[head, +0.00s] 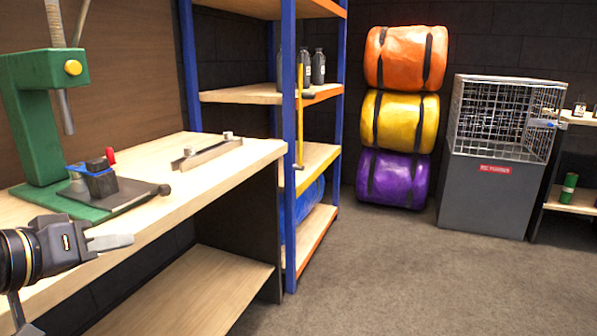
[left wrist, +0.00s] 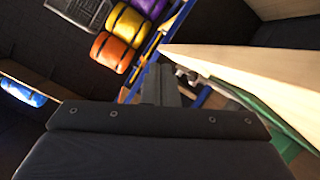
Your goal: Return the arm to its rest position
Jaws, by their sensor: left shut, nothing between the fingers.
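My left gripper (head: 120,241) is at the lower left of the head view, in front of the workbench's front edge. Its fingers point right and are shut with nothing between them. In the left wrist view the closed fingers (left wrist: 160,86) show at the middle, beyond the dark gripper body. The workbench (head: 225,165) has a pale wooden top and a lower shelf. The right gripper is not in view.
A metal bar (head: 207,152) lies farther right. A blue shelf rack (head: 289,150), stacked rolls (head: 400,120) and a wire-topped cabinet (head: 490,190) stand behind. Grey floor (head: 400,275) is clear at right.

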